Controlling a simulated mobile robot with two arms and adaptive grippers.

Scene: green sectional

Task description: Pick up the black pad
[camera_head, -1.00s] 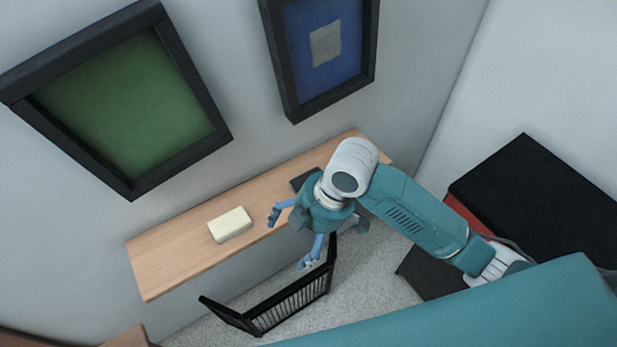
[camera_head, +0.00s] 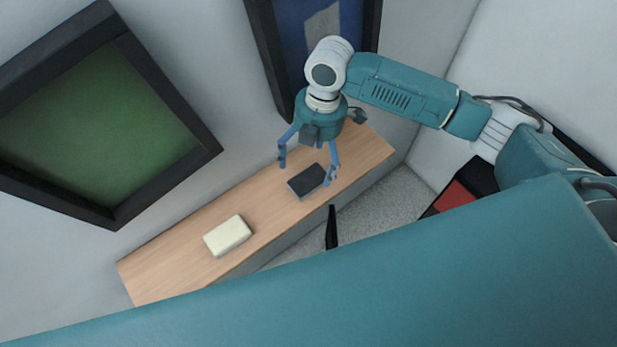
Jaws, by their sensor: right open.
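The black pad (camera_head: 308,181) is a small dark block with a lighter side, lying on the wooden shelf (camera_head: 190,250) towards its right part. My right gripper (camera_head: 306,172) is open, with blue fingers spread to the left and right of the pad in the picture. It points down over the pad and appears to be above it; whether a finger touches it I cannot tell. Nothing is held. My left gripper is not in view.
A cream block (camera_head: 228,235) lies on the shelf left of the pad, with bare wood between them. A green framed picture (camera_head: 95,120) and a blue framed picture (camera_head: 300,20) hang on the wall behind. A black and red object (camera_head: 460,192) stands at the right.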

